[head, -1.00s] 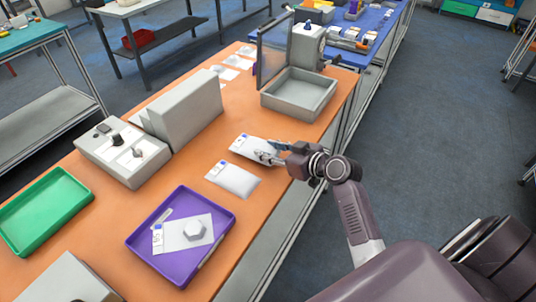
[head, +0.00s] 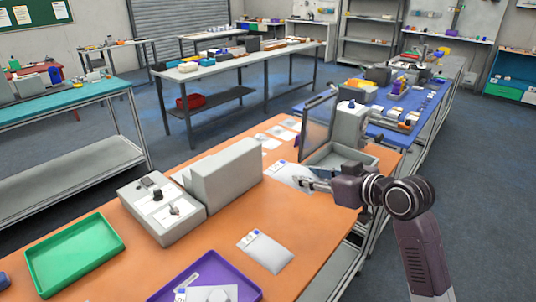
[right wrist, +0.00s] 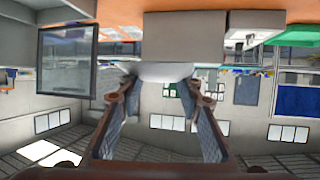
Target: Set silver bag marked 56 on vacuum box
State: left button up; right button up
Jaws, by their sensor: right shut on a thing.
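My right gripper (head: 306,184) is shut on a silver bag (head: 284,173), with the bag's pale body reaching out to the left of the fingers. In the right wrist view a pale surface, likely this bag (right wrist: 165,74), sits between the fingertips. I cannot read its number. The vacuum box (head: 345,160) is a grey open-topped tray with its clear framed lid (head: 318,122) raised, just beyond and right of the held bag. A second silver bag (head: 266,252) lies flat on the orange table. My left gripper is not in view.
A purple tray (head: 240,282) with a labelled bag and a green tray (head: 75,258) are at the front of the orange table (head: 200,245). A grey device (head: 228,176) stands at centre left. Several pale items (head: 275,133) lie behind it.

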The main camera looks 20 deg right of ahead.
jog(key=s+a+f+n+g+y, duration=0.2)
jog(key=s+a, duration=0.3)
jog(key=s, duration=0.4)
jog(key=s+a+f+n+g+y, duration=0.2)
jog(key=s+a+f+n+y, duration=0.1)
jog(key=s, duration=0.6)
jog(key=a+n+y, duration=0.1)
jog(key=a+n, duration=0.1)
jog(key=a, duration=0.1)
jog(key=shift+a+g+y, duration=0.15)
jog(key=shift+g+y, duration=0.25)
jog(key=shift+w, duration=0.15)
